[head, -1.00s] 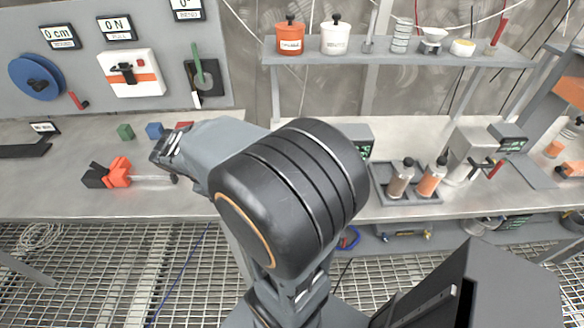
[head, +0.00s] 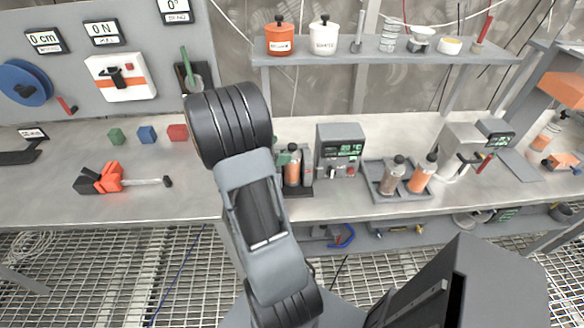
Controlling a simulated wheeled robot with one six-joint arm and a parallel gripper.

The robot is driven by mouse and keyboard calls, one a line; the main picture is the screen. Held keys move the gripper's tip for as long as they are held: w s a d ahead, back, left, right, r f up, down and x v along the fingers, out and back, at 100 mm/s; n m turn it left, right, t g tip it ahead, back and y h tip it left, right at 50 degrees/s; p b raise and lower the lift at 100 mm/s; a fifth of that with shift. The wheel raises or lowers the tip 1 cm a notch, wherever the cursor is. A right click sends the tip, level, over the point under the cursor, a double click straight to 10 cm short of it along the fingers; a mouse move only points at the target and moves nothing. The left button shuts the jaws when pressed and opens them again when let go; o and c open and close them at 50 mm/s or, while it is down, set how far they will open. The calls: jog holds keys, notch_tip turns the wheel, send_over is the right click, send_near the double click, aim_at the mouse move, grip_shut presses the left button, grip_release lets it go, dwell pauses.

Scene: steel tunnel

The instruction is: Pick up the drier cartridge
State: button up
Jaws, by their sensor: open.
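Several small clear cartridges with dark caps could be the drier cartridge; no readable label tells which. A brownish cartridge (head: 393,177) and an orange one (head: 421,178) stand side by side in a grey tray (head: 400,198) on the bench. Another orange-filled cartridge (head: 292,170) stands upright in a dark holder just right of my arm, partly covered by it. One more, orange and pale (head: 545,137), is at the far right. My arm's black joint and grey link show in front of the bench. My gripper is not visible, and I see nothing held.
A grey unit with a display (head: 340,150) stands left of the tray, and a grey machine (head: 465,150) right of it. An orange-black tool (head: 105,178) and small blocks (head: 147,134) lie at left. A shelf (head: 390,52) with pots overhangs the bench.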

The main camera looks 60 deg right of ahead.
aim_at(293, 149)
jog(key=shift+p+x, duration=0.4)
jog(key=shift+x, duration=2.45)
jog(key=shift+s+a, duration=0.1)
jog(key=shift+a, duration=0.05)
jog(key=shift+c, duration=0.2)
jog(key=c, duration=1.6)
